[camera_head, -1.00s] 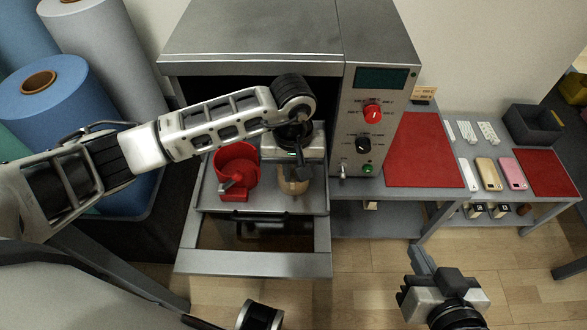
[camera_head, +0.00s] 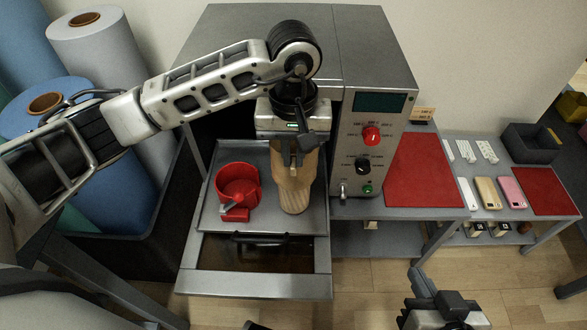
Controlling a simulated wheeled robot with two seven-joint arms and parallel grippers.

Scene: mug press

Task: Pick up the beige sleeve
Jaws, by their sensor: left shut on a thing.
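The beige sleeve (camera_head: 293,187) is a tall, tapered, light-brown piece, smoother above and striped lower down. It stands upright over the right part of the metal tray (camera_head: 262,158). My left gripper (camera_head: 306,150) comes from above and is shut on its upper part, hiding some of its rim. I cannot tell whether its bottom touches the tray. My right gripper (camera_head: 436,300) is low at the right, over the floor, partly cut off by the lower edge; its jaw opening is unclear.
A red cup-like piece with a grey part (camera_head: 237,190) sits on the tray left of the sleeve. The press housing with its control panel (camera_head: 368,145) stands close on the right. A side table holds a red mat (camera_head: 420,170), phones and a dark bin (camera_head: 530,143).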

